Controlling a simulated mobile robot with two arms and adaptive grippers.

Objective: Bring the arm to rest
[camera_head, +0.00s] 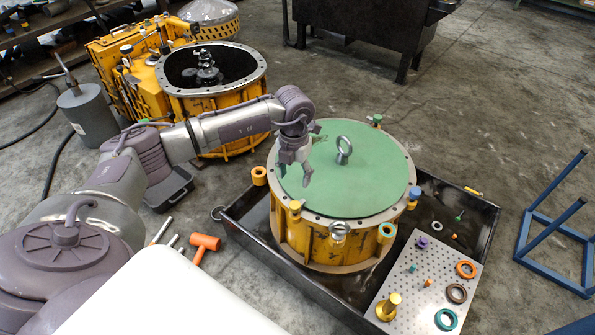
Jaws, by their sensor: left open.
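My left arm comes in from the left and bends down at the wrist. My left gripper (293,178) is open and empty, pointing down above the left part of the green round cover (372,187). The cover lies on a yellow ribbed housing (305,238) and has a steel lifting ring (343,150) standing near its middle. The ring is to the right of the gripper and apart from it. My right gripper is not in view.
The housing stands in a black tray (483,222). A perforated plate (405,290) with coloured rings and small parts lies at its right front. An orange mallet (205,243) lies on the left. An open yellow housing (215,100) stands behind; a blue frame (548,222) stands right.

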